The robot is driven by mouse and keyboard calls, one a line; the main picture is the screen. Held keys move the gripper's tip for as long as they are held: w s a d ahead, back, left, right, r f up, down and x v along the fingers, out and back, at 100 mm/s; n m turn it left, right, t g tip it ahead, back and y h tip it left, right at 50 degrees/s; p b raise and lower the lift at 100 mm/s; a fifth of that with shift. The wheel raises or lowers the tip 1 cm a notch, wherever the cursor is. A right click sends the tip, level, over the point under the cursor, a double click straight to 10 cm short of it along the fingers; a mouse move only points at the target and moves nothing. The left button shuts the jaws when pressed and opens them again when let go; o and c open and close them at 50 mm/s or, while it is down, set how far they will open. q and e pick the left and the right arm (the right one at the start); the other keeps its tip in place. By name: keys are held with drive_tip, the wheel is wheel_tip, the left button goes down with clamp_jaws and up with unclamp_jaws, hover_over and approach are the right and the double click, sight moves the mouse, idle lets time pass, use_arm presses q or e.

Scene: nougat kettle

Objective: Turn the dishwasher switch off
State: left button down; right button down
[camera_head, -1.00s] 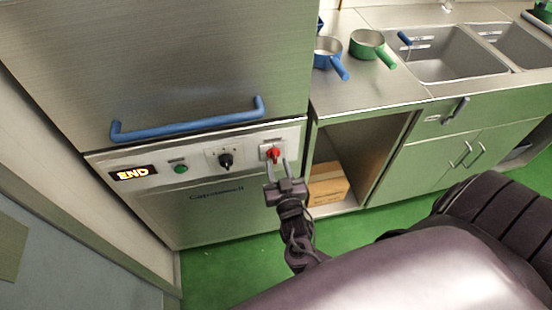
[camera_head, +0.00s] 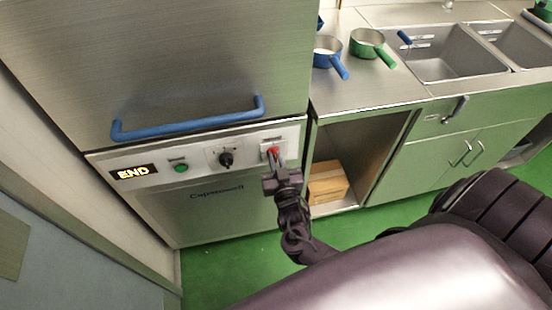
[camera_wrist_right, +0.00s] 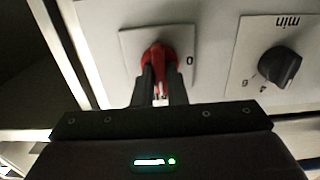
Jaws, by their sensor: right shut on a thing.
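The dishwasher (camera_head: 160,205) stands at the left with a control strip across its front. Its red switch (camera_head: 274,150) is at the right end of that strip. In the right wrist view the red switch (camera_wrist_right: 158,56) sits on a white plate, with a "0" mark to its right. My right gripper (camera_head: 274,157) is at the switch; in the wrist view its two fingers (camera_wrist_right: 160,88) are close together on the red knob, shut on it. The fingers hide part of the knob. My left gripper is not in view.
A black dial (camera_head: 226,158), a green button (camera_head: 180,168) and a display reading END (camera_head: 134,172) share the strip. A blue handle (camera_head: 187,122) is above. An open cabinet with a cardboard box (camera_head: 327,182) is to the right, below the counter.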

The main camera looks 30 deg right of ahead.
drive_tip(key=n+p, duration=0.2)
drive_tip(key=n, duration=0.2)
drive_tip(key=shift+a+r+n, duration=0.1)
drive_tip(key=shift+n, duration=0.2)
drive_tip(key=shift+w+a+f+n+p, duration=0.1)
drive_tip(key=shift+n+p, duration=0.6)
drive_tip(key=shift+n, duration=1.55)
drive_tip(key=shift+s+f+n+p, duration=0.1)
drive_tip(key=shift+n+p, duration=0.55)
drive_tip(key=shift+n, duration=1.55)
drive_tip(key=shift+w+a+f+n+p, duration=0.1)
drive_tip(key=shift+n+p, duration=0.6)
drive_tip(key=shift+n, duration=1.55)
drive_tip(key=c, duration=1.5)
unclamp_jaws()
drive_tip(key=shift+o, duration=0.2)
